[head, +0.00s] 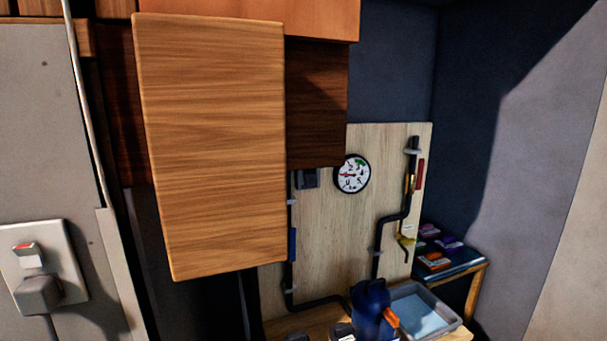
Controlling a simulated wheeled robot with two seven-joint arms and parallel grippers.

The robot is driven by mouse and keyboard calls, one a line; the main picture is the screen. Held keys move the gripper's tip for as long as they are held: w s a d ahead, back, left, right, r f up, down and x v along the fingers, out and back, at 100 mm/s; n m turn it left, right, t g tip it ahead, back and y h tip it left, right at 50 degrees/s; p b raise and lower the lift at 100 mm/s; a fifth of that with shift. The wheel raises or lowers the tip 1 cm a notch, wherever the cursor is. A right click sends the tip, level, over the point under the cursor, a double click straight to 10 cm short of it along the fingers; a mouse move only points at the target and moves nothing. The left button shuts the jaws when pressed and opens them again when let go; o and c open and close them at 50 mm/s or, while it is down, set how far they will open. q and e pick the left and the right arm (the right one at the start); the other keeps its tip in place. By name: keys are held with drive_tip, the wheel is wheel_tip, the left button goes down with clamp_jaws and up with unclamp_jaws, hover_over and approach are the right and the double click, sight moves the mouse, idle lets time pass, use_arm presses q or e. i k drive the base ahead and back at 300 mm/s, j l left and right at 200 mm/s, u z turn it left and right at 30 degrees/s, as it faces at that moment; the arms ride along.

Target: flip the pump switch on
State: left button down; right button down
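A white wall plate (66,243) is on the grey panel at the far left. It carries a small rocker switch (27,256) with a red mark along its top. A grey plug (38,293) sits in the plate just below the rocker, with a cord running down. I cannot tell from here whether this is the pump's switch, or whether the rocker is on or off. Neither of my grippers is in view.
A wooden cabinet door (215,145) stands out at the centre left. Behind it, a pale board (335,235) holds a round gauge (352,174), a dark box (307,179) and black pipes (391,222). A blue jug-like object (370,305) and grey tray (452,323) stand below.

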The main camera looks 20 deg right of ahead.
sight(310, 176)
drive_tip(key=z, duration=0.7)
drive_tip(key=l+u, duration=0.15)
drive_tip(key=l, duration=0.15)
